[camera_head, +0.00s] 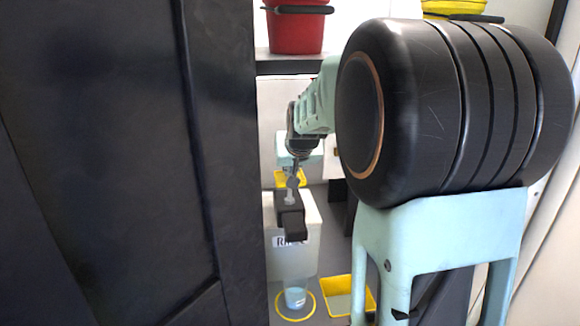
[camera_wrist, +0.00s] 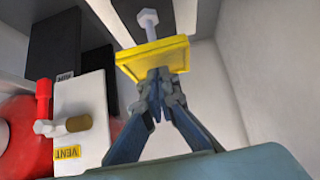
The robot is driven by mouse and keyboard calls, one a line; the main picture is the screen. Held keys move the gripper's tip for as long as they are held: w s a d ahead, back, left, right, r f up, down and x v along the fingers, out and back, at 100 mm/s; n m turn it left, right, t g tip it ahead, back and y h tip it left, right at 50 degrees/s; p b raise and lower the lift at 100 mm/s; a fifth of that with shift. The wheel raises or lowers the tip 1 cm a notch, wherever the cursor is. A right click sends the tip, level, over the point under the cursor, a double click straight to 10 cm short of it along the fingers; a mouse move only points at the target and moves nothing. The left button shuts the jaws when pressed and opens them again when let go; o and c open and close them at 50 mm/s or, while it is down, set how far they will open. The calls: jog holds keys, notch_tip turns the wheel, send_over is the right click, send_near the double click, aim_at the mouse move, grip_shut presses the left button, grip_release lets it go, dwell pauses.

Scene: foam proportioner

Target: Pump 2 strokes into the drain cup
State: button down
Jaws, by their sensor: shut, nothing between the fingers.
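A yellow-rimmed tray (camera_head: 345,296) lies right of the cup. A dark panel (camera_head: 110,160) fills the left. A red bucket (camera_head: 296,28) stands on a shelf above. The wrist view shows a white panel marked VENT (camera_wrist: 82,115), a red handle (camera_wrist: 43,98) and a red rounded body (camera_wrist: 18,135).

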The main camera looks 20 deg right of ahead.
jog(key=shift+w+f, duration=0.15)
notch_tip(320, 180, down, 5)
jog(key=b, duration=0.4)
jog(key=shift+f, duration=0.1)
jog(key=shift+s, duration=0.2)
dwell(0.3)
